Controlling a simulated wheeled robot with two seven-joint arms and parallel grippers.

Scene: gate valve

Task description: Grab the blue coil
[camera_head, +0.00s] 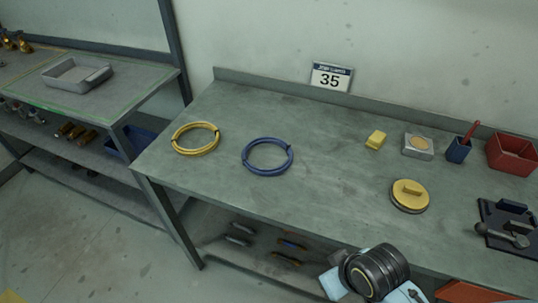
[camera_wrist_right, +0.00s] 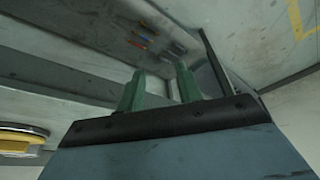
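The blue coil (camera_head: 265,173) lies flat on the grey workbench (camera_head: 320,185), left of its middle in the head view. It is a ring with an open centre, and nothing touches it. My right gripper (camera_wrist_right: 160,72) shows in the right wrist view, with its two green fingers apart and nothing between them. The blue coil does not show in that view. In the head view, part of my arm shows at the bottom right, at the bench's front edge, well away from the coil. My left gripper is not in view.
A yellow coil (camera_head: 193,152) lies left of the blue one. A yellow-topped round piece (camera_head: 409,194), a yellow block (camera_head: 376,139), a blue cup (camera_head: 458,150) and a red bin (camera_head: 513,153) stand to the right. The bench between is clear. A lower shelf (camera_wrist_right: 110,30) holds several tools.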

